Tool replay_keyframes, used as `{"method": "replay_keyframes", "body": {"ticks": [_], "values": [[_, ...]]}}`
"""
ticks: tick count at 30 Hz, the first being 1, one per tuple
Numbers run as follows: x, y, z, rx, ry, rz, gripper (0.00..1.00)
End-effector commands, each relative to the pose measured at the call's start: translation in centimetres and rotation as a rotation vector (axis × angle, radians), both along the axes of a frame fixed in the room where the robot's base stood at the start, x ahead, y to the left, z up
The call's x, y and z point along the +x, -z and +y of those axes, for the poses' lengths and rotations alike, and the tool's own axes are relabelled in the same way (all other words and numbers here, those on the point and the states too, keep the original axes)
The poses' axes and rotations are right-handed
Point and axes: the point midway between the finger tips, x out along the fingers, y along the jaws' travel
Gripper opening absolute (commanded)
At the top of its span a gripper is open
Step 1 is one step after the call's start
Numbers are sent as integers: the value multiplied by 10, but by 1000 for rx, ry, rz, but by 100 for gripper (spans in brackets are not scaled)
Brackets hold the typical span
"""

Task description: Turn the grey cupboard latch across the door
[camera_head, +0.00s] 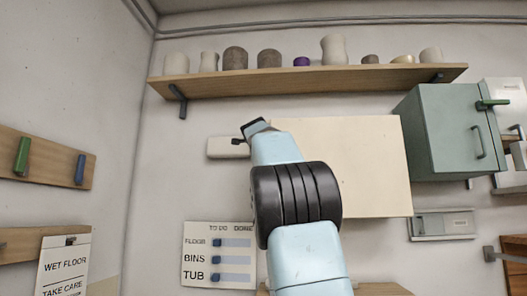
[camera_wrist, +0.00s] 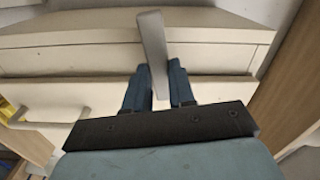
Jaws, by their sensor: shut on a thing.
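The grey latch (camera_wrist: 152,42) is a flat bar in the middle of the wrist view, slightly tilted from upright in the picture. My gripper (camera_wrist: 158,67) is shut on it, with one blue finger on each side, and the fingers hide part of its lower end. Behind it is a cream cupboard front (camera_wrist: 75,98) with a pale handle (camera_wrist: 42,122) at the left. In the head view my gripper (camera_head: 256,127) is at the upper left of a cream cupboard (camera_head: 345,165). The latch cannot be made out there.
A wooden shelf (camera_head: 300,82) with several pots runs above my gripper. A white slider board (camera_head: 219,254) is on the wall below left.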

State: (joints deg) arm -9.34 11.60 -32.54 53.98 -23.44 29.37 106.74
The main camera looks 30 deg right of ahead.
Motion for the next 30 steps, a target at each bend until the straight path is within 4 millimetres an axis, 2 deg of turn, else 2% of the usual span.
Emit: {"method": "replay_keyframes", "body": {"ticks": [1, 11, 28, 29, 30], "values": [[0, 5, -3, 28, 7, -5, 0], [0, 7, -5, 143, 10, -81, 0], [1, 8, -5, 168, 10, -97, 0], [1, 8, -5, 168, 10, -97, 26], [1, 8, -5, 168, 10, -97, 30]]}}
